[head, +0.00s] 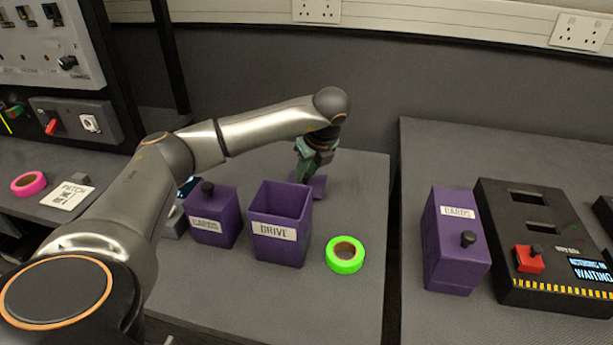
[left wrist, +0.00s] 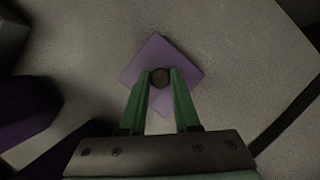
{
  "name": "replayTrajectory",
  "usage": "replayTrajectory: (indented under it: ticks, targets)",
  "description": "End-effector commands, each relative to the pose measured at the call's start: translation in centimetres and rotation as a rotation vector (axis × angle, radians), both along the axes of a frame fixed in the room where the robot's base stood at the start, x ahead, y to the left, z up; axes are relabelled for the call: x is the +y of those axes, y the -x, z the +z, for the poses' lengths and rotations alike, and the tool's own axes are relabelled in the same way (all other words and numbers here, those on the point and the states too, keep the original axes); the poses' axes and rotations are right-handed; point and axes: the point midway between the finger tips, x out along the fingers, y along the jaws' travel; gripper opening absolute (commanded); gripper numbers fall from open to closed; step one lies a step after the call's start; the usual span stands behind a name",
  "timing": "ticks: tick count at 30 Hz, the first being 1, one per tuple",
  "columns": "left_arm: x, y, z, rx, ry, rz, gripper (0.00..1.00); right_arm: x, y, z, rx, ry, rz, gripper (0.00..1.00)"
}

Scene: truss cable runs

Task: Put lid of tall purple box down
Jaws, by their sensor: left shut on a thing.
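The tall purple box (head: 280,222), labelled DRIVE, stands upright with its top open on the middle table. Its lid (head: 319,185) is a flat purple square behind and to the right of the box. In the left wrist view the lid (left wrist: 162,66) shows below a dark round knob. My left gripper (head: 309,172) is shut on the knob, with a green finger on each side; its fingers also show in the left wrist view (left wrist: 161,82). The lid is at or just above the tabletop; I cannot tell whether it touches. My right gripper is not in view.
A shorter lidded purple box (head: 211,216) stands left of the open box. A green tape roll (head: 345,255) lies to the right. Another purple box (head: 455,240) and a black device (head: 545,245) stand on the right table, past a gap.

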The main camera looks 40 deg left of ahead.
Motion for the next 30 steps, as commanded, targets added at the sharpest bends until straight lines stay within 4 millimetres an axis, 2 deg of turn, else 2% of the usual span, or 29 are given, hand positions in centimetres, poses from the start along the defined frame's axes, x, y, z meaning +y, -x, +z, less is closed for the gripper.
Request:
replayTrajectory:
  ticks: [1,3,11,12,19,26,30]
  targets:
    - [0.03,0.04,-0.83,0.002,-0.001,0.001,0.0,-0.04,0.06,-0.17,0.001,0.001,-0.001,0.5]
    - [0.03,0.03,-1.27,0.0,-0.001,0.0,0.0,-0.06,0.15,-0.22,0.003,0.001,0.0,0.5]
    - [0.0,-0.01,-1.39,-0.001,0.0,0.0,0.0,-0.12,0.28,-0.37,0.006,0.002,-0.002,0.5]
    - [0.0,-0.01,-1.34,-0.001,0.0,0.0,0.34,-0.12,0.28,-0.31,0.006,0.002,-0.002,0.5]
    - [-0.01,0.0,-1.31,-0.001,0.0,-0.001,0.6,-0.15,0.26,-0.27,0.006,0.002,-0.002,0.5]
    - [-0.01,-0.02,-1.27,-0.001,0.0,-0.001,0.6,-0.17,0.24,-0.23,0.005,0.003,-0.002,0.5]
    - [-0.3,0.0,-0.49,-0.002,0.001,-0.002,0.6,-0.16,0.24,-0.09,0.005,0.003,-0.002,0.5]
